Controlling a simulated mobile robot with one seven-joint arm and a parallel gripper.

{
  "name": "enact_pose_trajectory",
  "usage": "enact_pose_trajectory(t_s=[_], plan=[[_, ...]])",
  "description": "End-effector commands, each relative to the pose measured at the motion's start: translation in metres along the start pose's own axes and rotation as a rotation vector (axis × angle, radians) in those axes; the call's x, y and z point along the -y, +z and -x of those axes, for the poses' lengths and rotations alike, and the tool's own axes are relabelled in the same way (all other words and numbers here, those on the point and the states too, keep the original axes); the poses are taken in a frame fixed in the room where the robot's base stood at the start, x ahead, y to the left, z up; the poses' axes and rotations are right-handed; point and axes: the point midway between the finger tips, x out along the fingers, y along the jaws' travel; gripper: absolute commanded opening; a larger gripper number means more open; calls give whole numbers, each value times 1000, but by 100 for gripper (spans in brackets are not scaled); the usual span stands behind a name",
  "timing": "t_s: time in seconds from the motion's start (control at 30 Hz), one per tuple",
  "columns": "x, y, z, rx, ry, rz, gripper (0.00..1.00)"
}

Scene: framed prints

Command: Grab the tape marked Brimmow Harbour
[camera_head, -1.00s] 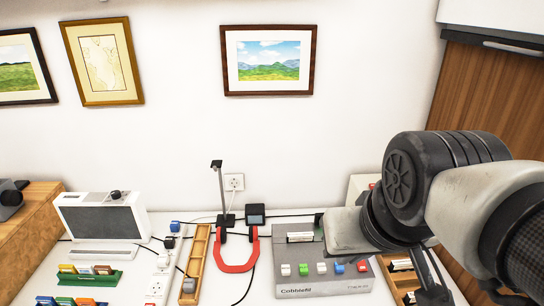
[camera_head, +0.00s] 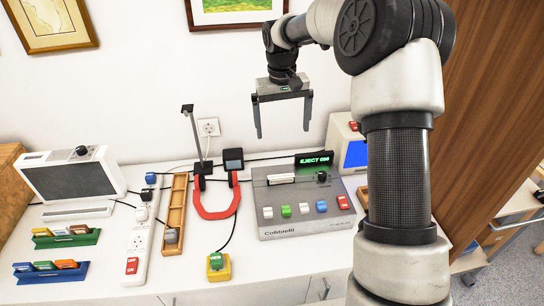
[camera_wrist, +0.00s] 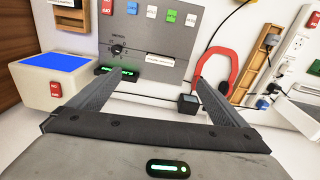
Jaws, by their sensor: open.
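My gripper (camera_head: 283,133) is open and empty, its fingers pointing down above the back edge of a grey player marked Cobblefil (camera_head: 300,226). The fingertips also show in the wrist view (camera_wrist: 158,78), with nothing between them. A white strip (camera_head: 281,179) with small dark print lies in the player's top; it also shows in the wrist view (camera_wrist: 160,58). I cannot tell whether it is a tape or read it. Several coloured tapes stand in a green rack (camera_head: 68,241) and a blue rack (camera_head: 50,273) at the left. The name Brimmow Harbour is not readable anywhere.
The player's display (camera_head: 314,159) reads EJECT with digits. A knob (camera_head: 322,176) and coloured buttons are on the player. A blue-screened box (camera_head: 354,154) stands right.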

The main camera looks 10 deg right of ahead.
Motion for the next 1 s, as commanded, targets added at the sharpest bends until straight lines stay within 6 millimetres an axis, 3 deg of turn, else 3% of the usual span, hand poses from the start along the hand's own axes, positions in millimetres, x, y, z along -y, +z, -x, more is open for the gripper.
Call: enact_pose_trajectory(t_s=[0.03, 0.1, 0.37, 0.8, 1.0], plan=[[-2, -10, -21, 18, -16, -12, 97], [-3, -18, -40, 35, -31, -26, 97], [-6, -27, -74, 57, -50, -45, 97], [-1, -21, -163, 57, -50, -43, 97], [0, -21, -182, 54, -49, -44, 97]])
